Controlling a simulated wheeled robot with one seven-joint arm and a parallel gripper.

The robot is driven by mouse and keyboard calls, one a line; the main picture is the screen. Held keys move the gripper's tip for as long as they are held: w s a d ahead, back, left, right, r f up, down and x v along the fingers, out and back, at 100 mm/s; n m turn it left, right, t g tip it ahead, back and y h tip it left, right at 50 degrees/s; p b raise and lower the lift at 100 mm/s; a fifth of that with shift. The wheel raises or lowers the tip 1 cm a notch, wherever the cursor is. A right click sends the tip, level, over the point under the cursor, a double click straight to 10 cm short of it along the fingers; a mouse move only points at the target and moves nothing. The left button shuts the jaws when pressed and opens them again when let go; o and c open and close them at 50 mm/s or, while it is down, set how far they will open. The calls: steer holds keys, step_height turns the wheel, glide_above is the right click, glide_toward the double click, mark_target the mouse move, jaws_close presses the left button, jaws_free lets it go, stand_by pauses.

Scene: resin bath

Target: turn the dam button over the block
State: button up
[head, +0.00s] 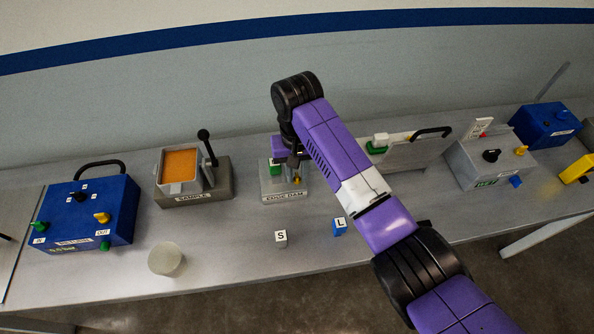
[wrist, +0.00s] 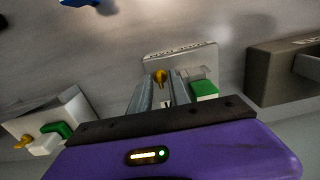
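The dam fixture, a grey plate labelled like "EDGE DAM" (head: 283,196), stands mid-bench under my arm. It also shows in the wrist view (wrist: 185,56). Its yellow button (wrist: 160,76) shows between and just beyond my fingertips in the wrist view; I cannot tell whether they touch it. In the head view the button (head: 297,180) is small and partly covered. A green block (wrist: 204,90) sits beside the button, to its right in the wrist view; it also shows in the head view (head: 274,169). My gripper (wrist: 161,88) has its two fingers apart, pointing at the fixture.
The sample station (head: 195,185) stands left of the dam, and a blue box with knobs (head: 82,214) farther left. Small blocks S (head: 281,239) and L (head: 339,227) and a round pale puck (head: 165,259) lie in front. A panel with a black handle (head: 418,152) stands right.

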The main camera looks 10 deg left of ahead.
mark_target(297, 175)
stand_by(0.3)
steer(key=shift+r+b, duration=0.7)
steer(key=shift+r, duration=3.2)
